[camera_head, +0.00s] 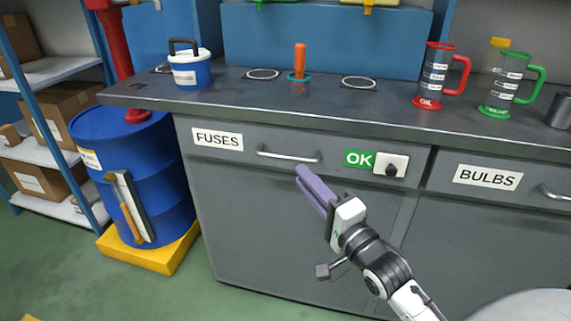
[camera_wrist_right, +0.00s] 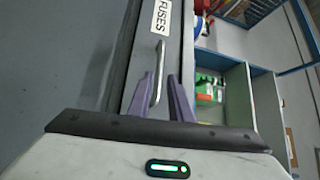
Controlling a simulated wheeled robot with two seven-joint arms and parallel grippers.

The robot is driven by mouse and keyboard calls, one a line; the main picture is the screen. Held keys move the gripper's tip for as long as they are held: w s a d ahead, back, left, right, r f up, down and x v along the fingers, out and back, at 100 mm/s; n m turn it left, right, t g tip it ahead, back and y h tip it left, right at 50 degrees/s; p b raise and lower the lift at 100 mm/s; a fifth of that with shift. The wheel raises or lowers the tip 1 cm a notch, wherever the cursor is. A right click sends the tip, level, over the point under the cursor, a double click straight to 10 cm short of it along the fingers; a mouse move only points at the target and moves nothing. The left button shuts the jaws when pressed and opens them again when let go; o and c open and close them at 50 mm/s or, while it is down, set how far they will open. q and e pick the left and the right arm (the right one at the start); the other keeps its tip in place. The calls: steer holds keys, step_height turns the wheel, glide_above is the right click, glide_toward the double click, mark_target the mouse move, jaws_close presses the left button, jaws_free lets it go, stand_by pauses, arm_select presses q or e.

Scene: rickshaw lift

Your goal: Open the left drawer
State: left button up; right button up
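The left drawer (camera_head: 236,152) has a grey front with a FUSES label and looks closed in the head view. Its silver bar handle (camera_head: 289,155) sits in the middle of the front. My right gripper (camera_head: 303,174) has purple fingers, and their tips are just below the right part of the handle. In the right wrist view the gripper (camera_wrist_right: 161,77) is open, with the handle (camera_wrist_right: 158,72) showing between its two fingers. The fingers do not look closed on the bar. I cannot tell whether either touches it. My left gripper is not in view.
A switch box (camera_head: 391,165) with a green OK sign is right of the handle. The BULBS drawer (camera_head: 487,178) is further right. A blue barrel (camera_head: 133,165) stands left of the cabinet. Mugs and a blue-white pot (camera_head: 190,70) stand on the countertop.

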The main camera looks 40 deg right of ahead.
mark_target(285, 156)
steer(key=w, duration=0.6)
steer(key=w+r+b, duration=0.1)
steer(key=w, duration=0.2)
steer(key=shift+d, duration=0.3)
steer(key=shift+c, duration=0.5)
jaws_close()
steer(key=shift+a, duration=0.1)
